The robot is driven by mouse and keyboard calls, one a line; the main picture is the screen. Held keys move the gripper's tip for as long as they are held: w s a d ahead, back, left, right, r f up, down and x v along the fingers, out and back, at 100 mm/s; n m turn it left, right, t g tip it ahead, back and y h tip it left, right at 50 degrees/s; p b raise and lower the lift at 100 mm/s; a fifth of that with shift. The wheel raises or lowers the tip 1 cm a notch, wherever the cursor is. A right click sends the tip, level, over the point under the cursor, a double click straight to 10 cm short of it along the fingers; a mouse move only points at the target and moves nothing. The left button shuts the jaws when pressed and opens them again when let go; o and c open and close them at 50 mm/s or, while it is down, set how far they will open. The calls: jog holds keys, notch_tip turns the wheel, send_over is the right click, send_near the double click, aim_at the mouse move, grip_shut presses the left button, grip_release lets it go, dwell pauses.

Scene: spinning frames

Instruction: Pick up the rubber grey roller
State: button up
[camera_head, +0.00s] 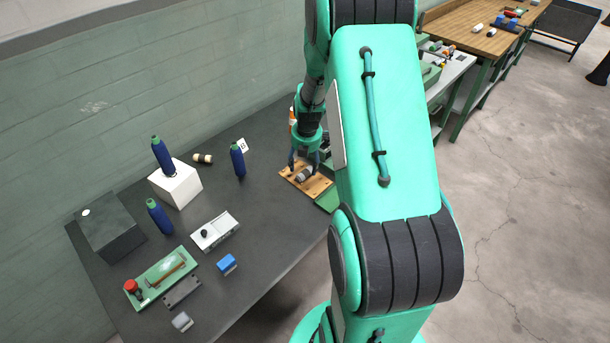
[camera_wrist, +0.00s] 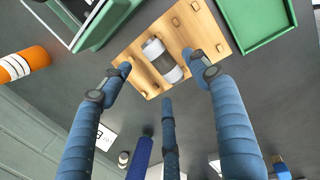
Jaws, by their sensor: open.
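The grey roller (camera_wrist: 163,60), a short cylinder with a dark grey middle band and pale ends, lies on a wooden board (camera_wrist: 206,33) with small pegs. In the head view the roller (camera_head: 304,174) lies on the same board (camera_head: 318,186) near the table's right end. My gripper (camera_wrist: 161,77) is open, with two blue fingers on either side of the roller and a third below it in the wrist view. The fingers look apart from the roller. In the head view my gripper (camera_head: 304,161) is right over the board; how high is hard to tell.
A green tray (camera_wrist: 291,27) and an orange-and-white cylinder (camera_wrist: 24,64) flank the board. Several blue bottles (camera_head: 238,159), a white box (camera_head: 175,185) and a second, beige-and-dark cylinder (camera_head: 203,158) stand or lie farther left. Bare dark tabletop (camera_head: 262,205) lies left of the board.

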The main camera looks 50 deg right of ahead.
aim_at(304, 171)
jog(key=shift+w+d+f+b, duration=0.15)
jog(key=shift+w+f+b, duration=0.05)
jog(key=shift+f, duration=0.9)
jog(key=shift+w+d+f+b, duration=0.1)
jog(key=shift+w+f+b, duration=0.1)
jog(key=shift+f, duration=0.85)
jog(key=shift+f, duration=0.25)
jog(key=shift+c, duration=0.5)
jog(key=c, duration=1.2)
